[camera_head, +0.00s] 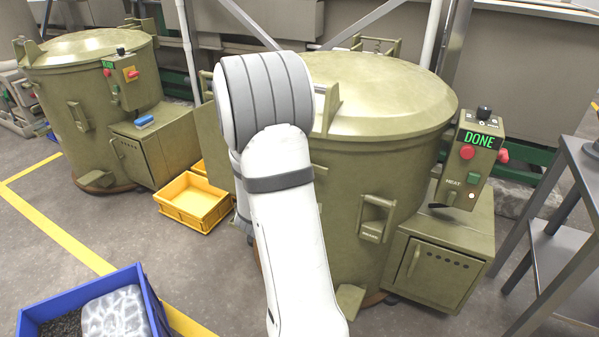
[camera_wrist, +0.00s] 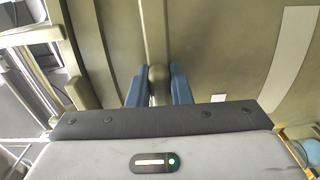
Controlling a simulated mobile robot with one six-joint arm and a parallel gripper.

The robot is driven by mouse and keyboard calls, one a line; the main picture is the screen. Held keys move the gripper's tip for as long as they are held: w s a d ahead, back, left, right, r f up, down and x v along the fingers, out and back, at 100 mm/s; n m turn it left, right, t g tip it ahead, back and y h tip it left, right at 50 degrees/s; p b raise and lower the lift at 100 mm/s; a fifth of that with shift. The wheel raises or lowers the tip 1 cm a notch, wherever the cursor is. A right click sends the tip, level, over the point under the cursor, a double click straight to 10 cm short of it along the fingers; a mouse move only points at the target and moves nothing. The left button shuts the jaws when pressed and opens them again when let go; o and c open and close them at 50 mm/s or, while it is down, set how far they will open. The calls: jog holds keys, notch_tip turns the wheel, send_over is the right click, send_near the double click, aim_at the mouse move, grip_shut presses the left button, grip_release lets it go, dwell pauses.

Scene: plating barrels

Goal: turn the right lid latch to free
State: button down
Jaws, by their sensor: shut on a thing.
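My gripper (camera_wrist: 158,92) shows in the wrist view as two blue fingers, shut on the rounded end of an olive lever (camera_wrist: 155,35). The lever looks like a lid latch and runs up the picture from the fingers. Its lower end is hidden behind my gripper's body. In the head view my white arm hides the gripper and this lever. The near olive barrel (camera_head: 335,190) has its domed lid (camera_head: 390,90) on, with a handle (camera_head: 328,108) beside my arm.
A control box (camera_head: 476,150) reading DONE stands at the barrel's right, near a grey metal table (camera_head: 575,160). A yellow crate (camera_head: 190,203) and a blue bin (camera_head: 150,300) are on the floor at left. A second barrel (camera_head: 90,110) stands behind them.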

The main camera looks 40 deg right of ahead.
jog(key=shift+f, duration=0.1)
jog(key=c, duration=1.3)
grip_release()
jog(key=shift+a, duration=0.1)
jog(key=v, duration=0.7)
jog(key=shift+s+a+p, duration=0.15)
jog(key=shift+a+p, duration=0.15)
jog(key=shift+p, duration=0.1)
